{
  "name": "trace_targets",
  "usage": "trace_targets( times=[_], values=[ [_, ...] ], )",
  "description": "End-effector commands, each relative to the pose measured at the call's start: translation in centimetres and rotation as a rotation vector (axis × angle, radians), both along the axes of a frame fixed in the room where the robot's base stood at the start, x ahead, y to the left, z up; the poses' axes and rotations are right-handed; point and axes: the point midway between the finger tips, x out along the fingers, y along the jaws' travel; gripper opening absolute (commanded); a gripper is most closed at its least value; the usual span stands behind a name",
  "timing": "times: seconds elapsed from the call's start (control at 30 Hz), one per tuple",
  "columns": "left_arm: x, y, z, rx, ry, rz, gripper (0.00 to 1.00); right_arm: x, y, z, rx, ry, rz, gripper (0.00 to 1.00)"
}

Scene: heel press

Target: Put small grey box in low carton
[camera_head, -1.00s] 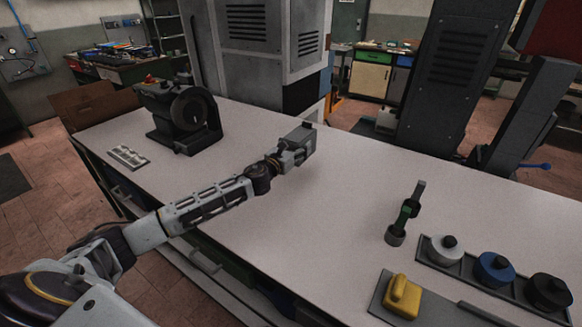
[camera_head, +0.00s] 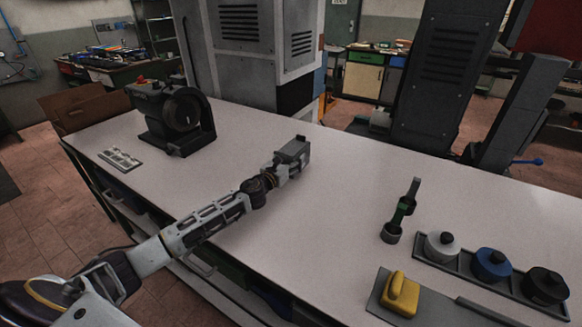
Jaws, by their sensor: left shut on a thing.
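The small grey box (camera_head: 293,150) is at the end of my left arm, above the middle of the white table. My left gripper (camera_head: 285,166) is shut on it; the fingers are small and partly hidden by the box. The low carton (camera_head: 90,105) is brown and open, with raised flaps, at the far left beyond the table's left end. Its inside is mostly hidden. The left gripper and box are well to the right of it. My right gripper is not in view.
A dark machine with a round wheel (camera_head: 175,117) stands between the box and the carton. A pale slotted tray (camera_head: 120,159) lies near the table's left edge.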

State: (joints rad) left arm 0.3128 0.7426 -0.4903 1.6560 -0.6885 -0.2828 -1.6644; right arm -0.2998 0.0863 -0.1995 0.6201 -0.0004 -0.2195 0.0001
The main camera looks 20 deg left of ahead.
Motion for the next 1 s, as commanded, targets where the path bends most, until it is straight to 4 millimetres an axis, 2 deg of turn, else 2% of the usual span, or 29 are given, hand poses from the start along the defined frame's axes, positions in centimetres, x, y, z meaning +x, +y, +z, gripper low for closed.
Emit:
trace_targets(
  times=[0.37, 0.93, 0.97, 1.0],
  values=[
    [0.0, 0.0, -3.3, -0.002, 0.002, 0.001, 0.42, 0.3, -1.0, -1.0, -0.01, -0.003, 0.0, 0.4],
    [0.0, 0.0, -3.8, 0.0, 0.001, 0.0, 0.42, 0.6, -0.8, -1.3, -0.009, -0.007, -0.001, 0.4],
    [0.0, 0.0, -3.7, 0.0, 0.002, 0.001, 0.69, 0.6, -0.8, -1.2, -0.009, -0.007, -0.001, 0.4],
    [0.0, 0.0, -3.7, 0.0, 0.002, 0.0, 0.74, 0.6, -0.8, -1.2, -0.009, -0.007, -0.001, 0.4]
  ],
)
